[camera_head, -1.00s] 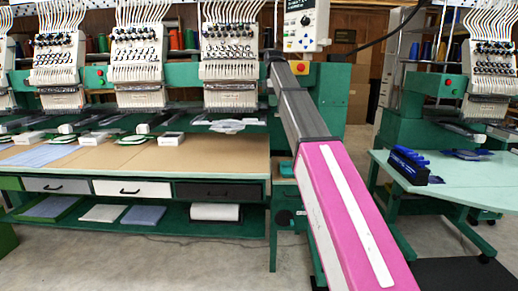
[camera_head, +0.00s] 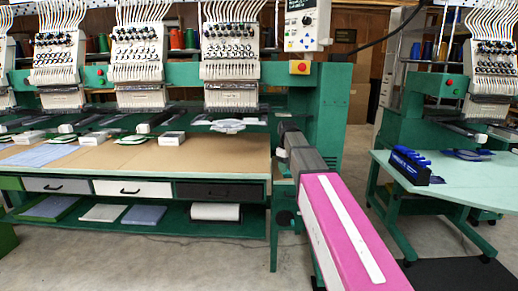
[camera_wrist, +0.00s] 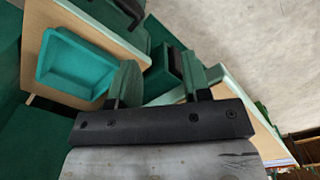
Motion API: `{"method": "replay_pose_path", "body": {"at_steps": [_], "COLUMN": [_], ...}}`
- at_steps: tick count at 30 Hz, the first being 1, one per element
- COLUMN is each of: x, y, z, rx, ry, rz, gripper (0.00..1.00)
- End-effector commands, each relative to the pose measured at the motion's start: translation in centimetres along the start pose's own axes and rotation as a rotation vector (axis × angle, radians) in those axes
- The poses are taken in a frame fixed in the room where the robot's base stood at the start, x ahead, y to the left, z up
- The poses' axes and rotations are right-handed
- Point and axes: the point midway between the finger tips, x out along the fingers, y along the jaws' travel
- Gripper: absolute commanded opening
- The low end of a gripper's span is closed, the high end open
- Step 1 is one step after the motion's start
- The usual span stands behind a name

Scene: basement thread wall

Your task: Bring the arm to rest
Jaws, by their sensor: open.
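My gripper (camera_wrist: 161,72) shows in the wrist view with its two fingers apart and nothing between them. A dark green part stands beyond the gap between the fingers. In the head view my pink and grey arm (camera_head: 345,235) reaches from the bottom right up toward the right end of the embroidery machine table. My gripper itself cannot be made out in the head view.
A long table (camera_head: 240,150) under a row of embroidery heads (camera_head: 230,60) fills the left. A second table (camera_head: 480,185) with a blue rack (camera_head: 415,166) stands right. The wrist view shows a teal tray (camera_wrist: 75,66) beside the left finger. Bare floor (camera_head: 365,140) lies between the tables.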

Motion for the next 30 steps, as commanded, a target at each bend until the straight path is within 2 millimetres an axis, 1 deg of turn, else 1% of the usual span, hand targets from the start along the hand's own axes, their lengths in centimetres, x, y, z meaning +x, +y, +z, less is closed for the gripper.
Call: {"method": "replay_pose_path", "body": {"at_steps": [1, 6, 8, 12, 18, 21, 24, 27, 30], "x": [2.4, 9.0, 11.1, 15.7, 21.2, 23.4, 25.0, 26.1, 26.6], "y": [-1.2, -3.6, -4.5, -7.0, -11.0, -13.0, -14.6, -15.6, -16.1], "z": [1.7, 5.5, 6.9, 10.2, 15.2, 17.4, 19.2, 20.4, 20.9], "rx": [0.049, 0.227, 0.291, 0.437, 0.647, 0.745, 0.824, 0.880, 0.911], "ry": [-0.004, -0.003, -0.003, -0.003, -0.002, -0.001, 0.000, 0.002, 0.003], "rz": [-0.004, -0.002, -0.002, -0.002, -0.001, 0.000, 0.000, 0.001, 0.002], "gripper": [0.44, 0.44, 0.44, 0.44, 0.44, 0.44, 0.44, 0.44, 0.44]}}
